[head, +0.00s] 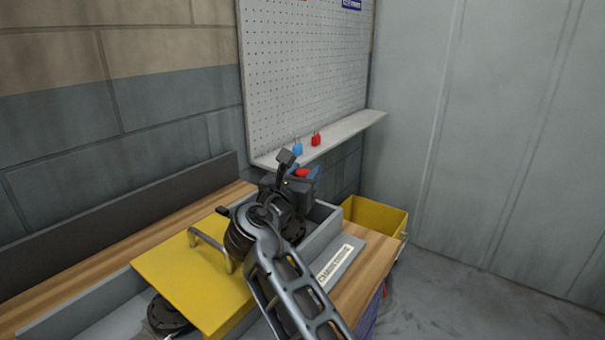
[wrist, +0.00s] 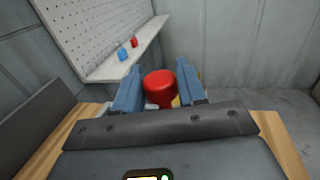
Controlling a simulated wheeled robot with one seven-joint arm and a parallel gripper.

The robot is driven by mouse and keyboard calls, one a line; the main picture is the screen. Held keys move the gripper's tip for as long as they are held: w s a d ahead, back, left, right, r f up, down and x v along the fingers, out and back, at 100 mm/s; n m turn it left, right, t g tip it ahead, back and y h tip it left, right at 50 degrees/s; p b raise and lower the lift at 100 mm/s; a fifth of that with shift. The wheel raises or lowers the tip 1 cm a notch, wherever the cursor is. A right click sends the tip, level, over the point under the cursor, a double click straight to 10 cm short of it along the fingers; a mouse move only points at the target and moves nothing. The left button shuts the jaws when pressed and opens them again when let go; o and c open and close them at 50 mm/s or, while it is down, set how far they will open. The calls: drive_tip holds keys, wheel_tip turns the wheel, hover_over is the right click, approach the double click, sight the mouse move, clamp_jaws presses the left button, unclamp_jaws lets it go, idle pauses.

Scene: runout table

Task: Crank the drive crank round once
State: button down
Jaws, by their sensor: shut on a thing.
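A red rounded knob (head: 302,172) shows at the end of my arm in the head view, above the grey machine housing (head: 325,215). It looks like the handle of the drive crank. In the wrist view the red knob (wrist: 159,88) sits between the two blue fingers of my gripper (wrist: 160,92), which is shut on it. In the head view my gripper (head: 304,176) is partly covered by my own dark wrist. The rest of the crank, its arm and hub, is hidden behind my arm, so its angle cannot be told.
A yellow cover (head: 180,285) with a metal handle (head: 212,250) lies left of my arm. A yellow bin (head: 379,222) stands beyond the wooden bench. A blue padlock (head: 297,149) and a red padlock (head: 316,139) sit by the pegboard shelf (head: 345,132). Floor at right is clear.

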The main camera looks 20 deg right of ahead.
drive_tip(key=shift+f, duration=0.1)
idle(0.3)
drive_tip(key=c, duration=0.8)
unclamp_jaws()
drive_tip(key=shift+v, duration=3.9)
